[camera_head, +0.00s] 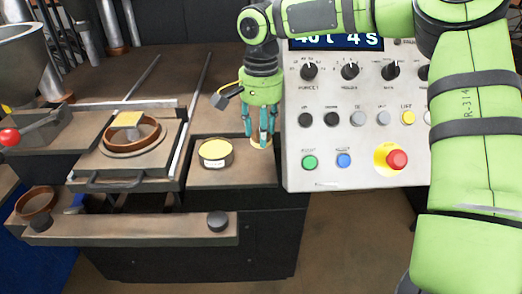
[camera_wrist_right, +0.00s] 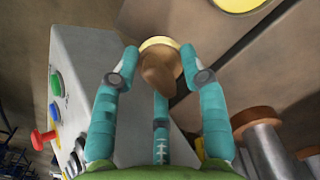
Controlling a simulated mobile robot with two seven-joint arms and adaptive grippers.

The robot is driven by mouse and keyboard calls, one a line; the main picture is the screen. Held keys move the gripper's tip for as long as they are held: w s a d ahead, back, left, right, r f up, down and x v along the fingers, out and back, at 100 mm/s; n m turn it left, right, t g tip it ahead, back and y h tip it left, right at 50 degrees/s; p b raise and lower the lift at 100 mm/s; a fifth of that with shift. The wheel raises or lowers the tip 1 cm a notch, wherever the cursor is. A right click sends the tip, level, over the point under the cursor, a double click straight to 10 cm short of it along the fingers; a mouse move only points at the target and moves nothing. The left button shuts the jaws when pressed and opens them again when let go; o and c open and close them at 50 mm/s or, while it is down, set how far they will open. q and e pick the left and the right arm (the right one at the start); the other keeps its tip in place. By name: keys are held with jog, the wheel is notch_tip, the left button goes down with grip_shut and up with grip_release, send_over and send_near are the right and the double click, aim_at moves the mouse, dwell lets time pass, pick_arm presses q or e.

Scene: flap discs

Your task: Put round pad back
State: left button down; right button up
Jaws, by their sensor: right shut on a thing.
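My right gripper (camera_head: 261,132) points down over the right end of the small brown shelf, beside the control panel. In the right wrist view, the gripper's teal fingers (camera_wrist_right: 160,85) close around the brown knob (camera_wrist_right: 158,75) of the round pad. The pad's pale round base (camera_wrist_right: 160,43) shows beyond the knob. In the head view, a pale edge of the round pad (camera_head: 262,144) shows below the fingertips; I cannot tell whether it touches the shelf. My left gripper is not in view.
A round tin with a yellow top (camera_head: 215,153) stands on the shelf (camera_head: 230,178) left of the gripper. The control panel (camera_head: 340,130) stands close on the right.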

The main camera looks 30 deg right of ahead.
aim_at(261, 165)
jog(key=shift+f+p, duration=0.4)
jog(key=shift+f, duration=3)
jog(key=shift+f, duration=0.15)
jog(key=o, duration=1)
notch_tip(261, 165, up, 12)
jog(key=shift+r+b, duration=0.2)
jog(key=shift+b, duration=0.45)
